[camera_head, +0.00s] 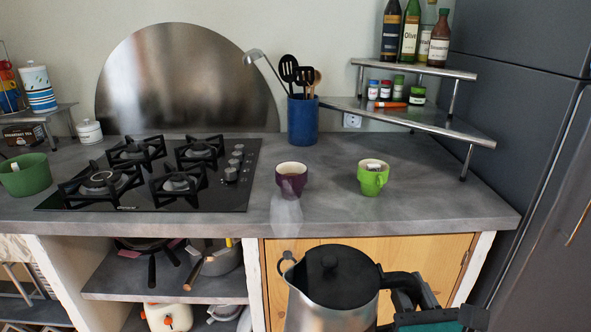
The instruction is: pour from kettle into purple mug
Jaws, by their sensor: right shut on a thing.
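The kettle (331,290) is silver with a black lid and a black handle on its right side. It is upright in front of the counter, at the bottom of the head view, and its base is cut off by the frame edge. My right gripper (408,293) is shut on the kettle's handle. The purple mug (291,180) stands upright on the counter, right of the stove, above and left of the kettle in the picture. The kettle and mug are apart. My left gripper is not in view.
A green mug (373,178) stands right of the purple mug. The black gas stove (160,174) is to the left, with a green pot (25,175) beyond it. A blue utensil holder (302,120) and a metal corner shelf (410,118) stand behind. The counter's front edge lies beyond the kettle.

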